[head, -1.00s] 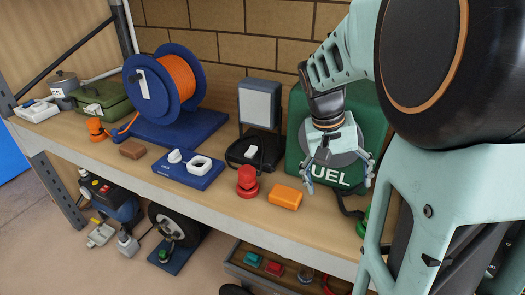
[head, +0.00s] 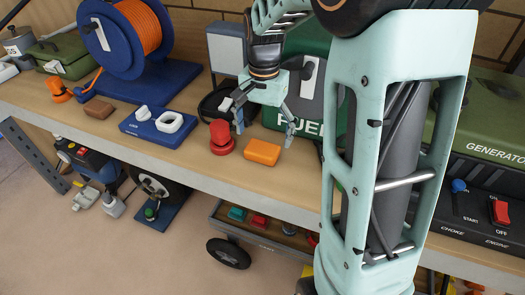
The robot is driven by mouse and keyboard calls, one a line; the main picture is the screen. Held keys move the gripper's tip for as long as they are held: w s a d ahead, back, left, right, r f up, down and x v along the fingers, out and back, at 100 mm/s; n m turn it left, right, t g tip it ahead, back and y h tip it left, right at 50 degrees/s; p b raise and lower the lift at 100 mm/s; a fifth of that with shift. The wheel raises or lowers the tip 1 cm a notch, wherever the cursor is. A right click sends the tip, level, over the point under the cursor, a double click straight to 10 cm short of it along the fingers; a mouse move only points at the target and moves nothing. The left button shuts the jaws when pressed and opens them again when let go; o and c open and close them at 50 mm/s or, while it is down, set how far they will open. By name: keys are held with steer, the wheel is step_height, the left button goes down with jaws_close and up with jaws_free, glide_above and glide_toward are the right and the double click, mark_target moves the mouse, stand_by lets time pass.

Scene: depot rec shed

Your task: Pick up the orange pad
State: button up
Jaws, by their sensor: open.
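The orange pad (head: 262,152) is a small rounded block lying flat on the wooden bench near its front edge. My gripper (head: 264,131) is open and empty. It points down just above and behind the pad, with one finger to the left and the other to the right of it in the picture. I see no contact with the pad. The exact height of the fingertips is hard to tell.
A red knob (head: 221,138) stands close left of the pad, near my left finger. A green fuel can (head: 310,80) is behind my gripper. A blue tray (head: 158,127) with white pieces lies further left. A generator (head: 487,150) stands at right.

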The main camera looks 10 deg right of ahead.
mark_target(262, 148)
step_height(262, 148, down, 6)
steer(key=shift+w+a+r, duration=0.15)
steer(key=shift+r, duration=0.05)
steer(key=shift+c, duration=0.6)
steer(key=c, duration=1.1)
steer(key=shift+r+p, duration=0.1)
steer(key=shift+p, duration=0.2)
